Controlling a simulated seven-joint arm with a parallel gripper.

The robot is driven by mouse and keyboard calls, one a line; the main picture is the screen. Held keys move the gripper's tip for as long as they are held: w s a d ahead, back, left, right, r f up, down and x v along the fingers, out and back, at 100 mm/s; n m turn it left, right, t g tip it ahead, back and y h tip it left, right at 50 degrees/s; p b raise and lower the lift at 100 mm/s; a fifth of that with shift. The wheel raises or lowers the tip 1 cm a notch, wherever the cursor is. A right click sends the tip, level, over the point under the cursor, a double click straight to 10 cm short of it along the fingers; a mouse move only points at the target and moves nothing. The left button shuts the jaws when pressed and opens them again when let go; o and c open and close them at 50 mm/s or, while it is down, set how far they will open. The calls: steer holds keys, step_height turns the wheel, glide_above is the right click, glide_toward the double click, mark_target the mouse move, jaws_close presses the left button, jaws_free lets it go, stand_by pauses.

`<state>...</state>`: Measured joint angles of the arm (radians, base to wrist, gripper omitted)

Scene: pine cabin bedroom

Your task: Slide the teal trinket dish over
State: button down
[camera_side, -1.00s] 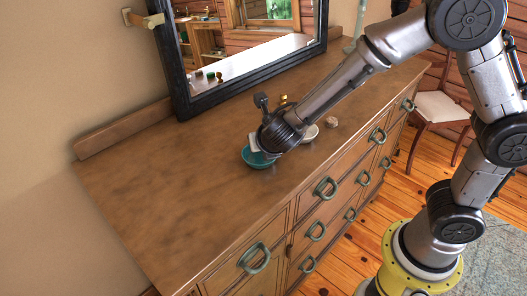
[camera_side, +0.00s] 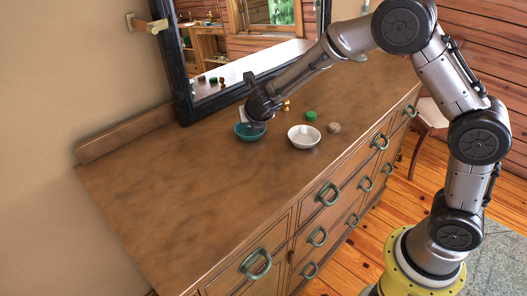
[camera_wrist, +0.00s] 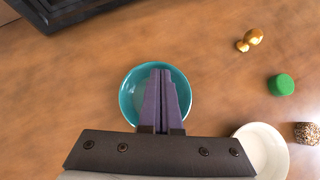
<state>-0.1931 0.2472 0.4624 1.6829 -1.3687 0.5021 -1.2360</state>
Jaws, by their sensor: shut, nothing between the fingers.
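The teal trinket dish (camera_side: 250,131) stands upright on the dresser top, in front of the mirror. It also shows in the wrist view (camera_wrist: 127,100), a round bowl with a pale teal inside. My gripper (camera_side: 243,117) is over the dish, its fingers pointing down at it. In the wrist view the dark purple fingers (camera_wrist: 161,75) are together and empty, and overlap the middle of the dish. They hide part of its inside and near rim. I cannot tell whether the fingertips touch the dish.
A white bowl (camera_side: 304,138) stands right of the dish. The mirror frame (camera_side: 186,105) stands behind. The dresser's left part (camera_side: 170,200) is bare.

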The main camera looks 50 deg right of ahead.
mark_target(250, 132)
steer(key=s+a, duration=0.2)
steer(key=s, duration=0.1)
steer(key=v, duration=1)
steer(key=s+d+r+m, duration=0.4)
steer(key=d+r, duration=0.3)
steer(key=r, duration=0.1)
steer(key=s+d+r+m, duration=0.3)
steer(key=s+d+m, duration=0.1)
steer(key=s+m, duration=0.4)
steer(key=s+a+f+m+g+y, duration=0.1)
steer(key=s+a+f+m+y, duration=0.1)
steer(key=s+m, duration=0.6)
steer(key=s+a+f+m+g+y, duration=0.1)
steer(key=s+a+f+m+y, duration=0.1)
steer(key=s+m, duration=0.5)
step_height(250, 132, down, 2)
steer(key=a+m, duration=0.1)
steer(key=m, duration=0.1)
steer(key=shift+s+a+m+y, duration=0.3)
steer(key=shift+s+m, duration=0.1)
